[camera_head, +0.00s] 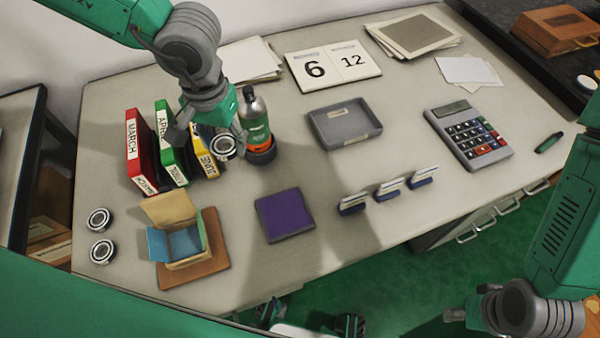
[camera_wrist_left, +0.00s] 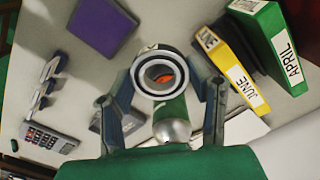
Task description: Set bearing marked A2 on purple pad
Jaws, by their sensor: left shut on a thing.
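My left gripper (camera_head: 212,136) is shut on a bearing ring (camera_head: 224,147), held above the table between the binders and the bottle. In the left wrist view the bearing (camera_wrist_left: 160,58) sits between both fingers; no A2 marking is readable on it. The purple pad (camera_head: 285,215) lies flat and empty at the table's middle front, and it also shows in the left wrist view (camera_wrist_left: 103,24). Two other bearings, an upper (camera_head: 98,219) and a lower (camera_head: 103,251), lie at the left. My right gripper (camera_head: 456,315) is at the lower right, off the table; its jaws are unclear.
A bottle (camera_head: 253,118) stands close beside the held bearing. Binders (camera_head: 138,150) stand to its left. An open box (camera_head: 183,245) on a brown board is left of the pad. Upright card holders (camera_head: 388,189) stand right of it. A grey tray (camera_head: 345,124) lies behind.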

